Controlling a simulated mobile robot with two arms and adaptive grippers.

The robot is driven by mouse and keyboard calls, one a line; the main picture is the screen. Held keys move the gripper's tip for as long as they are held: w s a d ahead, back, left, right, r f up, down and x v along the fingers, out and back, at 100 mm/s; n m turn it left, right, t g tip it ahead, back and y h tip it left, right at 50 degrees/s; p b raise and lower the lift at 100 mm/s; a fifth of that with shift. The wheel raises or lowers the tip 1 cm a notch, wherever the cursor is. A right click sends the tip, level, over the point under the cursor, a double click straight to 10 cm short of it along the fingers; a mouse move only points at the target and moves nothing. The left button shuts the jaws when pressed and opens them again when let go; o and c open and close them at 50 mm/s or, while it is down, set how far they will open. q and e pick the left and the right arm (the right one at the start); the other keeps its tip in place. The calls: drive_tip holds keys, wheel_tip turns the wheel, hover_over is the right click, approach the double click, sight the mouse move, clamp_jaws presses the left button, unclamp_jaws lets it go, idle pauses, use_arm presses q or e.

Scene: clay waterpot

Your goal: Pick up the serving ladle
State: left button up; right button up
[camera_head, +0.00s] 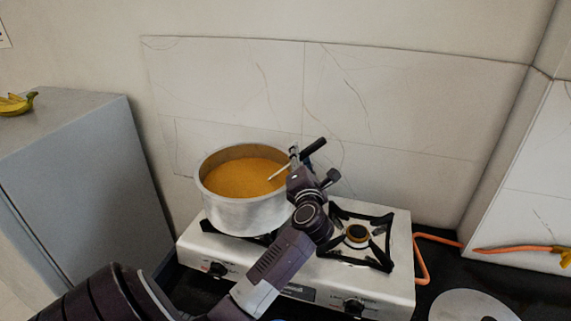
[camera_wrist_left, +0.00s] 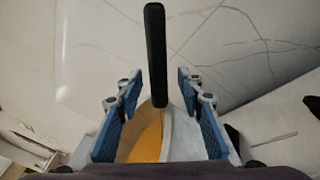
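The serving ladle stands in the pot with its black handle (camera_head: 313,148) sticking out over the right rim. Its thin pale stem (camera_head: 279,172) enters the orange-brown soup, which hides the bowl of the ladle. My left gripper (camera_head: 303,163) is at the pot's right rim, by the handle. In the left wrist view, the black handle (camera_wrist_left: 155,50) lies between the two blue-padded fingers of my left gripper (camera_wrist_left: 158,82), with a gap on both sides. The gripper is open. My right gripper is not in view.
The metal pot (camera_head: 245,213) sits on the left burner of a white stove (camera_head: 385,292); the right burner (camera_head: 357,234) is empty. A tiled wall (camera_head: 400,110) is close behind. An orange hose (camera_head: 422,260), a round grey disc (camera_head: 470,306) and a grey cabinet (camera_head: 80,175) with bananas (camera_head: 15,104) flank it.

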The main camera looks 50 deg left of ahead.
use_arm(q)
drive_tip(key=shift+s+d+r, duration=0.1)
drive_tip(key=shift+s, duration=0.05)
clamp_jaws()
idle(0.4)
wheel_tip(320, 180, up, 20)
drive_tip(key=b, duration=0.1)
idle(0.4)
